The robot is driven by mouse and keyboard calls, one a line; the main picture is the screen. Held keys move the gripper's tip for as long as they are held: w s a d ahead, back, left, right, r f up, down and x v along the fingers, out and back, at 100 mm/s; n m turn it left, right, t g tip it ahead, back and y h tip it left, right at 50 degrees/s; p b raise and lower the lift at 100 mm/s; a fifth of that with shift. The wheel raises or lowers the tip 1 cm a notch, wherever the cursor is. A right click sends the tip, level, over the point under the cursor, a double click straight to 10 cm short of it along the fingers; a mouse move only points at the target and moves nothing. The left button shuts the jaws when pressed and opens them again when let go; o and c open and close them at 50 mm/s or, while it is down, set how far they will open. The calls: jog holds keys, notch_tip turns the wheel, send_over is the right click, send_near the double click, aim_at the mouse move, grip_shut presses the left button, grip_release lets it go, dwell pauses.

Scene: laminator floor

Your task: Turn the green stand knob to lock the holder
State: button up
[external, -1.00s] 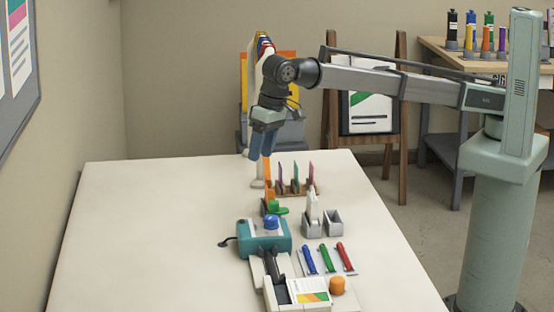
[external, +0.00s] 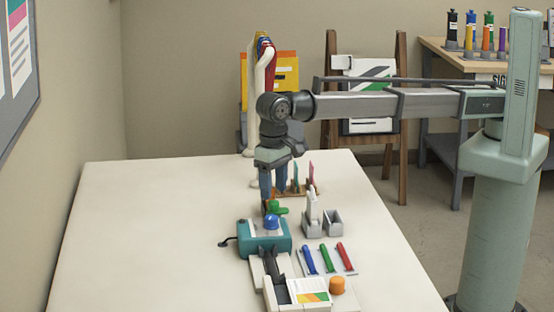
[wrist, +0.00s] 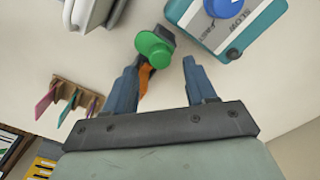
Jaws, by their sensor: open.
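The green knob (external: 277,207) stands on the table just behind the teal machine. In the wrist view the green knob (wrist: 155,47) is round, with a dark holder and an orange piece (wrist: 146,77) below it. My gripper (external: 267,203) points down over the table at the holder, partly hiding it in the external view. In the wrist view my gripper (wrist: 160,72) is open, with blue fingers apart. The orange piece lies between the fingers in the picture, nearer the left finger. The knob shows just beyond the fingertips. I cannot tell whether anything touches.
The teal machine (external: 252,240) with a blue dial stands close in front of the knob. Grey holders (external: 312,228) are to the right, and a wooden rack (external: 305,190) with coloured pieces is behind. Several coloured pens (external: 326,258) lie nearer. The table's left side is clear.

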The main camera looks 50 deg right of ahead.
aim_at(274, 201)
jog(key=shift+f, duration=1.95)
jog(key=shift+c, duration=0.4)
grip_shut()
